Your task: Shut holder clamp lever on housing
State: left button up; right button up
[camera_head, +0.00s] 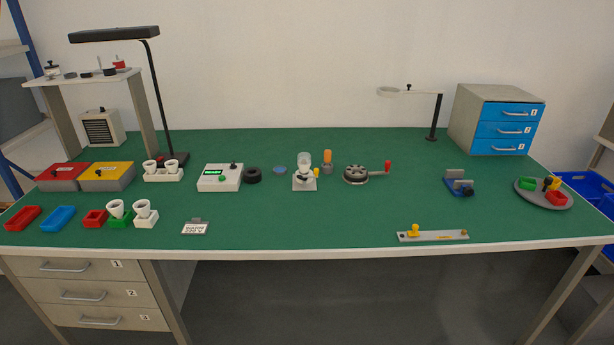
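A small light-grey holder (304,184) stands near the middle of the green table. A pale, cup-like part (304,160), perhaps the housing, sits upright on it. A small yellow piece (316,173) shows at the holder's right side; it may be the clamp lever, but it is too small to tell whether it is open or shut. Neither of my grippers is in view.
An orange-topped part (327,157) stands just behind and right of the holder. A round device with a red-handled crank (356,174) is to the right. A white box with a green display (219,177) and a black ring (252,175) are left. The table front is mostly clear.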

aim_at(304, 178)
jog(key=i+l, duration=0.15)
jog(key=l, duration=0.15)
jog(key=i+l+u, duration=0.2)
jog(key=l, duration=0.15)
jog(key=i+l+u, duration=0.15)
jog(key=l, duration=0.25)
jog(key=l+u, duration=0.2)
jog(key=l, duration=0.15)
jog(key=i+l+u, duration=0.2)
jog(key=l, duration=0.25)
jog(key=k, duration=0.1)
